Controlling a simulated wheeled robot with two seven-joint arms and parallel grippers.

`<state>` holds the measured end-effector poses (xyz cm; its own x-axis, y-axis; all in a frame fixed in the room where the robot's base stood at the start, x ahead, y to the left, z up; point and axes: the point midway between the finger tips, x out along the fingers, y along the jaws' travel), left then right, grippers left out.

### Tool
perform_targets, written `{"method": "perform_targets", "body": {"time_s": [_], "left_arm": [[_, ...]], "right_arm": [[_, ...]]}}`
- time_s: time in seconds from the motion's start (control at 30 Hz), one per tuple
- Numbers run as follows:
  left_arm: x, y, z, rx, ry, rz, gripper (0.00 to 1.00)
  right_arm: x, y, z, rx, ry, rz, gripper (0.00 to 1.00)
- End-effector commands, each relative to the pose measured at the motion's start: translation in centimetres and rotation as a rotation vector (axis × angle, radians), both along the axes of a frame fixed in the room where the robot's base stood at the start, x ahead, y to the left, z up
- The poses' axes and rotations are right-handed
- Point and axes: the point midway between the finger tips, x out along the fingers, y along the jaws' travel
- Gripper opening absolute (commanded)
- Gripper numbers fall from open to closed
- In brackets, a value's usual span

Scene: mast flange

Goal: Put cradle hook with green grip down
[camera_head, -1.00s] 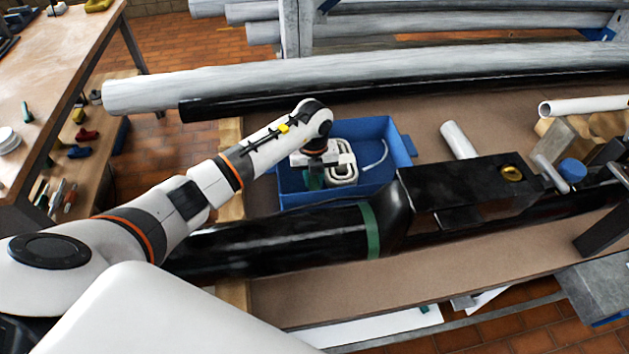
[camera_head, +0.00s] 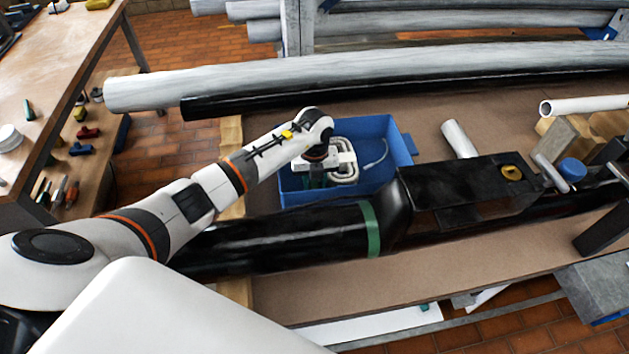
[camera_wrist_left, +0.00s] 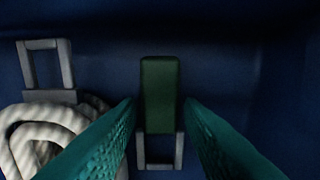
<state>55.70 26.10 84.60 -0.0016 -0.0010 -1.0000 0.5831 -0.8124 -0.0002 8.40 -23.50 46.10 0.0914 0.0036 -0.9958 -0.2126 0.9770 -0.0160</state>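The cradle hook with the green grip (camera_wrist_left: 160,95) lies inside the blue bin in the left wrist view, with its grey frame end toward the bottom of the picture. My left gripper (camera_wrist_left: 160,106) has its two green fingers on either side of the hook. Dark gaps show between the fingers and the grip, so it is open around the hook. In the head view my left gripper (camera_head: 315,180) reaches down into the blue bin (camera_head: 372,128), and the hook is mostly hidden there. My right gripper is not in view.
A coil of whitish rope (camera_head: 346,170) with a grey frame piece (camera_wrist_left: 45,65) lies beside the hook in the bin. A black mast (camera_head: 290,240) with a green band lies in front of the bin. The bin's right side has free room around a thin pale cord.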

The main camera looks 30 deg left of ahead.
Motion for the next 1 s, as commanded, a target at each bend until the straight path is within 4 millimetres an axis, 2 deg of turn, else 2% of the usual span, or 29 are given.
{"method": "perform_targets", "body": {"time_s": [0.5,0.7,1.0], "left_arm": [[0.1,0.0,9.9,0.001,-0.004,-0.001,0.34],[0.0,0.1,11.5,0.001,-0.001,0.000,0.34],[0.0,0.0,11.7,0.001,-0.001,0.000,0.34]], "right_arm": [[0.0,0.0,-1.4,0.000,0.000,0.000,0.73],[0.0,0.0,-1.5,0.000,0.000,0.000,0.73],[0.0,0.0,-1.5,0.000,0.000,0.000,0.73]]}}
